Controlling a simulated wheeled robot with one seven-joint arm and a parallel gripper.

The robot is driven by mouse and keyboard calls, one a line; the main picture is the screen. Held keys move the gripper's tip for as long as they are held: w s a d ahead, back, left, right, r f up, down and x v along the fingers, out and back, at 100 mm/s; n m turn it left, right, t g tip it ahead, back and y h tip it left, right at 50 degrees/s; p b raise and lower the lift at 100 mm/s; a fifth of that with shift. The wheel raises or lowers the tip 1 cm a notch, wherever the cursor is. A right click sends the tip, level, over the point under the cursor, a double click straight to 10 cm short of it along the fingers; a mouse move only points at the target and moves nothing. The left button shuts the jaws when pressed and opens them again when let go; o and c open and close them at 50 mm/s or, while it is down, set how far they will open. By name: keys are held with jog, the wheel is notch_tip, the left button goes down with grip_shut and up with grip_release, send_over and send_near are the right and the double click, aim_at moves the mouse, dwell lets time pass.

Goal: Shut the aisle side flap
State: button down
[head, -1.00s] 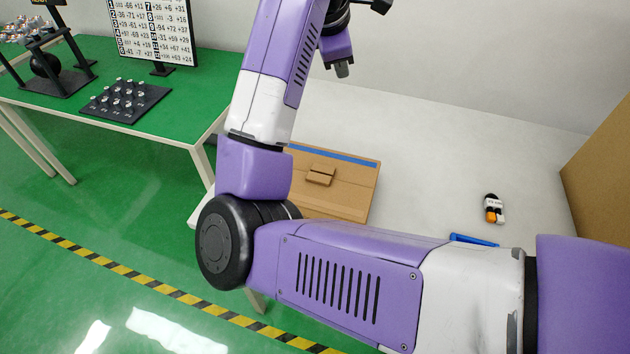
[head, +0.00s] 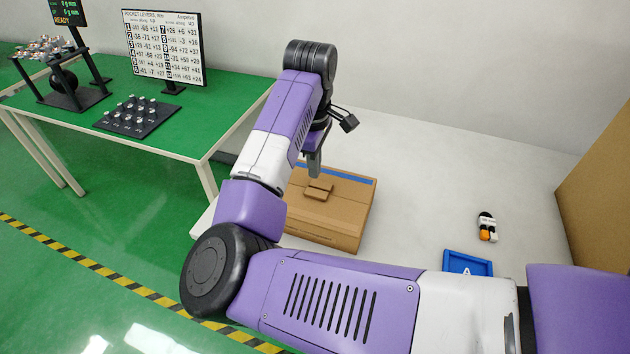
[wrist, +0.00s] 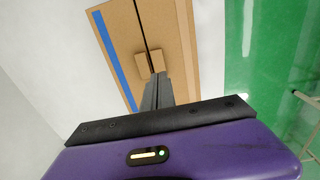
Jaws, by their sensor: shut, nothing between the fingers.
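A brown cardboard box (head: 330,222) stands on the pale floor right of the green table, partly hidden by my arm in the head view. Its top looks nearly flat, with a blue strip along the far edge and a small brown block or tab (head: 318,189) near the middle. In the wrist view the box top (wrist: 172,40) shows a dark seam between two flaps, with the tab (wrist: 148,63) across the seam. My gripper (head: 314,172) is shut and empty, pointing down above the box near the tab. I cannot tell whether it touches.
A green table (head: 190,133) with a lever board (head: 138,116) and a number sign (head: 163,48) stands at left. A blue tray (head: 467,262) and a small orange, white and black object (head: 487,227) are on the floor at right. A brown panel (head: 600,190) bounds the far right.

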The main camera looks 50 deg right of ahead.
aim_at(316, 193)
jog(key=f, duration=0.3)
jog(key=f+p, duration=0.1)
jog(key=f, duration=0.2)
jog(key=shift+d+f+p, duration=0.2)
jog(key=shift+f+p, duration=0.05)
jog(key=shift+p, duration=0.05)
jog(key=shift+w, duration=0.1)
jog(key=f+b, duration=0.1)
jog(key=b, duration=0.2)
jog(key=shift+w+d+f, duration=0.1)
jog(key=shift+w+d, duration=0.05)
jog(key=shift+f+b, duration=0.25)
jog(key=shift+b, duration=0.65)
jog(key=shift+s+f, duration=0.2)
jog(key=shift+s, duration=0.1)
jog(key=shift+r, duration=0.1)
jog(key=shift+w+d+r, duration=0.1)
jog(key=shift+r, duration=1)
notch_tip(316, 193, up, 13)
jog(key=b, duration=0.1)
